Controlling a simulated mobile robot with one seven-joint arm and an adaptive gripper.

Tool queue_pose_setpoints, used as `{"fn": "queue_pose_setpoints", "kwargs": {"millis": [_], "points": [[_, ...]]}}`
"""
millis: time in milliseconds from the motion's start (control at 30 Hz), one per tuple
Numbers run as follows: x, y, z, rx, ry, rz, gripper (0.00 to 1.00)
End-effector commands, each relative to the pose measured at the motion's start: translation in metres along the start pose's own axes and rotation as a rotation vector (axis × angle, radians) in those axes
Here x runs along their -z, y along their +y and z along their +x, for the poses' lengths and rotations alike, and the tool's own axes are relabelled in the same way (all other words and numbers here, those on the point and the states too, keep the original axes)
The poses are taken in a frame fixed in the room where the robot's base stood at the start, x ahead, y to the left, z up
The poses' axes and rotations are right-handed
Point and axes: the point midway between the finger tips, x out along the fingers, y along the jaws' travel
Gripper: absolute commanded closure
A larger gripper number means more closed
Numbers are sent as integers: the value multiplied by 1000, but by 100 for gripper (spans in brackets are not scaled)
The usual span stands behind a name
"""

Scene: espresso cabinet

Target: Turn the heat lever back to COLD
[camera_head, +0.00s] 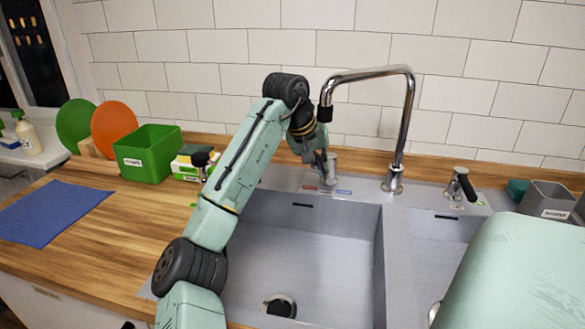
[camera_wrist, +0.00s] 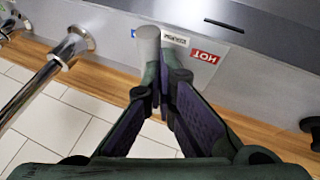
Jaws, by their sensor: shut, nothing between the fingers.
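The heat lever shows in the head view as a short metal post (camera_head: 332,163) on the sink's rear ledge, partly behind my gripper. In the wrist view the lever (camera_wrist: 148,42) is a grey rounded cylinder just beyond my fingertips. A red HOT label (camera_wrist: 205,56) lies to its right there, with a small white label (camera_wrist: 176,39) between. A blue label (camera_wrist: 133,33) is mostly hidden behind the lever; in the head view the blue label (camera_head: 343,191) is right of the red one (camera_head: 310,187). My gripper (camera_wrist: 162,80) is shut and empty, close beside the lever; contact is unclear.
A tall chrome tap (camera_head: 400,130) rises right of the lever, and its base (camera_wrist: 75,42) shows in the wrist view. A black-handled fitting (camera_head: 461,186) stands farther right. A green bin (camera_head: 148,153) is on the wooden counter at left. The sink basin (camera_head: 300,250) is below.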

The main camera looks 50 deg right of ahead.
Motion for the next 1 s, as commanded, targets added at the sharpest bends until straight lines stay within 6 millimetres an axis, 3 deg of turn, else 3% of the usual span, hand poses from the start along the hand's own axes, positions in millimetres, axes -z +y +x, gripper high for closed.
{"fn": "queue_pose_setpoints", "kwargs": {"millis": [133,633,867,1000], "points": [[0,22,10,-2,-5,4,100],[0,20,8,2,-2,-1,100],[7,1,-18,0,1,-3,100],[7,1,-49,1,4,1,100]]}}
